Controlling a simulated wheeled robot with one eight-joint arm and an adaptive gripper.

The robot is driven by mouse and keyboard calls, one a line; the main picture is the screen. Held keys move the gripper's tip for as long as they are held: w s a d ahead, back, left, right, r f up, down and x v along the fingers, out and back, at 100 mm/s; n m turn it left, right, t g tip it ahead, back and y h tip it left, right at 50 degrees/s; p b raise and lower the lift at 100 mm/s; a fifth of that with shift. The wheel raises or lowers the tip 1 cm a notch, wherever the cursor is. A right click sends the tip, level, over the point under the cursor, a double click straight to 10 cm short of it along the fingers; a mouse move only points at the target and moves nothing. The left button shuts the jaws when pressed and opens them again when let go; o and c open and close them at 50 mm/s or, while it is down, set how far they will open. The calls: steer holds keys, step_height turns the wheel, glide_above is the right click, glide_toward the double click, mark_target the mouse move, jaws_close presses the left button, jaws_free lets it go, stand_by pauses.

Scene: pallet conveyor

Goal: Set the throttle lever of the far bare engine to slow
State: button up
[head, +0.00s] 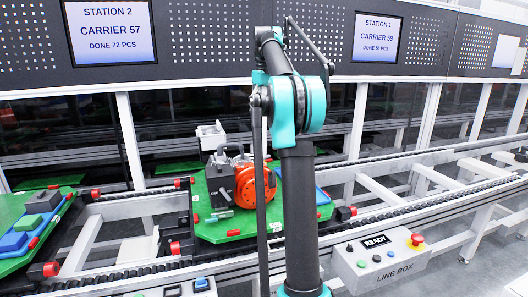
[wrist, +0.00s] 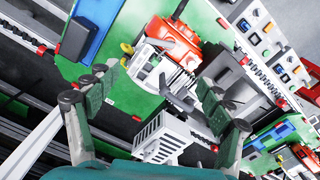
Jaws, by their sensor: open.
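An engine with an orange-red round housing (head: 257,185) and a grey block stands upright on a green pallet (head: 220,236), partly behind my arm. In the wrist view its orange-red part (wrist: 178,42) and pale block lie just beyond my gripper (wrist: 160,88). My fingers are spread wide and empty, one on each side of the picture. A grey finned part (wrist: 160,140) shows between and below them. I cannot make out the throttle lever or its setting. Another orange part (wrist: 304,154) shows at the lower right edge; I cannot tell whether it is a second engine.
A line box (head: 385,262) with buttons and a red stop knob stands at the front right. Another green pallet (head: 20,215) with blue and green blocks sits left. Conveyor rails (head: 430,185) run past. Perforated panels with station screens (head: 390,37) hang behind.

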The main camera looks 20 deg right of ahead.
mark_target(264, 157)
step_height(264, 157, down, 17)
steer(key=shift+f, duration=0.15)
stand_by(0.5)
steer(key=c, duration=1.2)
steer(key=shift+o, duration=0.2)
steer(key=shift+s+m, duration=0.1)
steer(key=shift+m, duration=0.2)
steer(key=m, duration=0.4)
steer(key=shift+s, duration=0.4)
steer(key=m, duration=0.2)
steer(key=s+m, duration=0.1)
steer(key=m, duration=0.2)
steer(key=shift+a, duration=0.1)
steer(key=shift+m, duration=0.3)
